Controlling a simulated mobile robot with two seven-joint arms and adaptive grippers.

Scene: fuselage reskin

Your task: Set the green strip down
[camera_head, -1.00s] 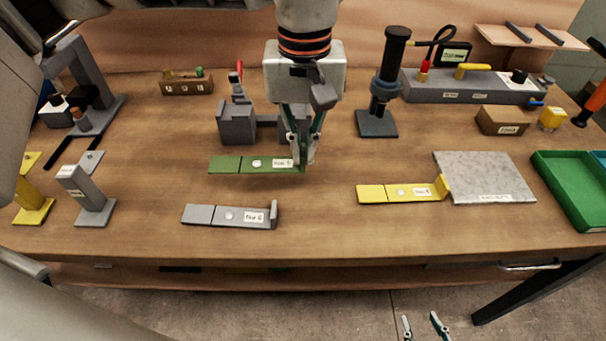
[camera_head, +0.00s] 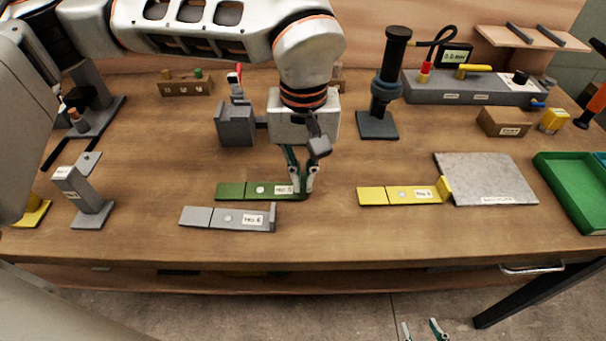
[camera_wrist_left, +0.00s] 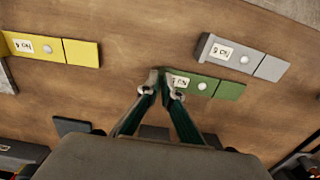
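The green strip (camera_head: 262,190) lies level just behind the grey strip (camera_head: 228,217), roughly parallel to it. My left gripper (camera_head: 304,188) is shut on the green strip's right end in the head view. In the left wrist view the fingertips (camera_wrist_left: 161,88) are on either side of the end of the green strip (camera_wrist_left: 203,86). The green strip is at or very near the table top; I cannot tell whether it touches. My right gripper (camera_head: 422,330) is open and empty at the bottom edge, in front of the table.
A yellow strip (camera_head: 400,196) lies to the right, by a grey plate (camera_head: 487,180). A grey block fixture (camera_head: 236,125) and a black upright tool (camera_head: 388,85) stand behind. A green tray (camera_head: 575,190) is at far right. The table between the green and yellow strips is clear.

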